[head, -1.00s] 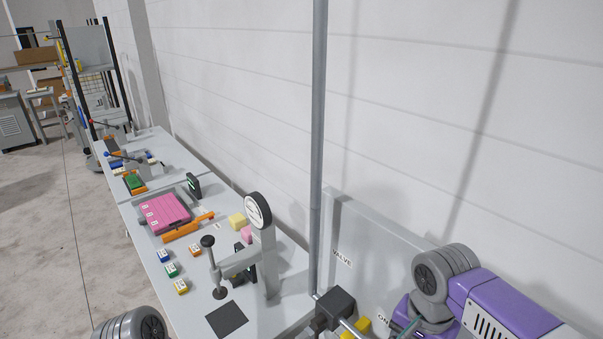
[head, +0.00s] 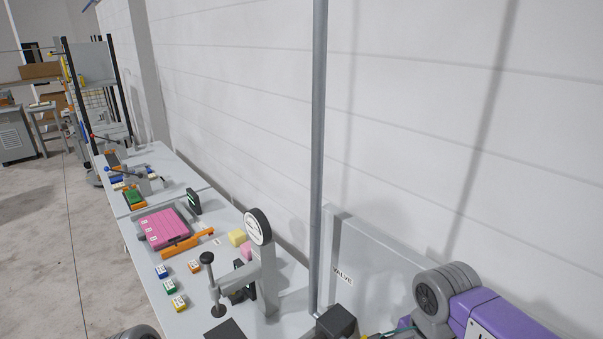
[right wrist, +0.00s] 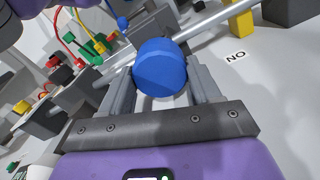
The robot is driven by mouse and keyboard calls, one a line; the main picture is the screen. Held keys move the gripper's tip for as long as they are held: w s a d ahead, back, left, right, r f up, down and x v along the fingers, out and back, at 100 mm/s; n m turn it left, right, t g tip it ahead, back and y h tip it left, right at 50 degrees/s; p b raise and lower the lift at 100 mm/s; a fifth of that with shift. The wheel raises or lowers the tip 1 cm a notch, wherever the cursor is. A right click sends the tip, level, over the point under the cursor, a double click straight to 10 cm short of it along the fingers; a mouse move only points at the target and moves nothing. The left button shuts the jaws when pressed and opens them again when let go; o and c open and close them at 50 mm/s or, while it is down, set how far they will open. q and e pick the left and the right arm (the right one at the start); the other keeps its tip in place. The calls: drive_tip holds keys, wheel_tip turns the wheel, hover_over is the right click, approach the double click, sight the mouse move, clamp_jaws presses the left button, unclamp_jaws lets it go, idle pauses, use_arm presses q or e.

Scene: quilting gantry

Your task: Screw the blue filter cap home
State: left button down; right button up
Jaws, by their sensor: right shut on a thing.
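The blue filter cap (right wrist: 160,68) is a round blue knob in the upper middle of the right wrist view. My right gripper (right wrist: 160,82) has its two grey fingers on either side of the cap and is shut on it. A grey pipe (right wrist: 215,28) runs behind the cap, and the cap hides what it sits against. My left gripper is not in view.
In the head view, a bench holds a gauge stand (head: 262,255), a pink tray (head: 165,228) and small labelled blocks. A vertical grey post (head: 317,150) and a panel marked VALVE (head: 375,265) stand near my right arm. The right wrist view shows red and yellow hoses (right wrist: 70,45).

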drive_tip(key=shift+m, duration=1.1)
drive_tip(key=o, duration=1.3)
drive_tip(key=shift+o, duration=0.2)
